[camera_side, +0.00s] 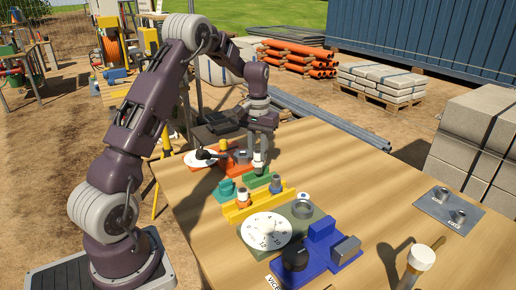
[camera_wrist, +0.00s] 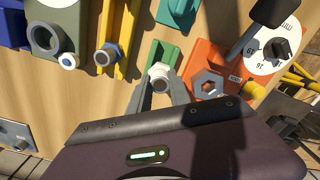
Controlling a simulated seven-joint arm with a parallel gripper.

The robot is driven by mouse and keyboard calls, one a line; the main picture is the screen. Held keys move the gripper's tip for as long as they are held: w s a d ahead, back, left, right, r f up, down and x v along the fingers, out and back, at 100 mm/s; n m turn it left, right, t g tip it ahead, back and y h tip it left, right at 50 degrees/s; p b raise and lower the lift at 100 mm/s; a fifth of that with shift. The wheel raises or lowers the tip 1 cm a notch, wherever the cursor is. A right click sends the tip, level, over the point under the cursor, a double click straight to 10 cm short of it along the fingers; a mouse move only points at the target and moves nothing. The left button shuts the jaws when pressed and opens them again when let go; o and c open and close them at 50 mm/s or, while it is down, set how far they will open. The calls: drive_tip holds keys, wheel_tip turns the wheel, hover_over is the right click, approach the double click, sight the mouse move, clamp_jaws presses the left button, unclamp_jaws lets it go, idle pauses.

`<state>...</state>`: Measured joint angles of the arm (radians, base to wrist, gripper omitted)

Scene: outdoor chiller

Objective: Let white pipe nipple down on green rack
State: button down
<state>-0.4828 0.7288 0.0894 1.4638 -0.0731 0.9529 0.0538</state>
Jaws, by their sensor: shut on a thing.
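My gripper (camera_side: 259,158) points straight down over the green rack (camera_side: 254,181), a small block on the wooden table. In the wrist view my gripper (camera_wrist: 160,82) has its two fingers closed on the white pipe nipple (camera_wrist: 160,71), a short pale ring-ended piece. The nipple is at the near end of the green rack (camera_wrist: 169,52). In the side view it is mostly hidden between the fingers. I cannot tell whether its lower end touches the rack.
A yellow rack (camera_side: 240,211) with upright fittings stands close by, beside a teal block (camera_side: 226,190). An orange fixture (camera_wrist: 203,60) with a hex hole and dial is on the other side. A blue vice (camera_side: 321,247) and a grey plate (camera_side: 436,205) lie farther off.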

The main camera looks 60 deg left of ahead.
sight(258, 160)
drive_tip(key=shift+f, duration=0.75)
drive_tip(key=shift+f, duration=0.15)
drive_tip(key=shift+f, duration=0.75)
drive_tip(key=shift+f, duration=0.15)
drive_tip(key=c, duration=0.6)
unclamp_jaws()
drive_tip(key=shift+c, duration=0.2)
drive_tip(key=shift+r, duration=3.55)
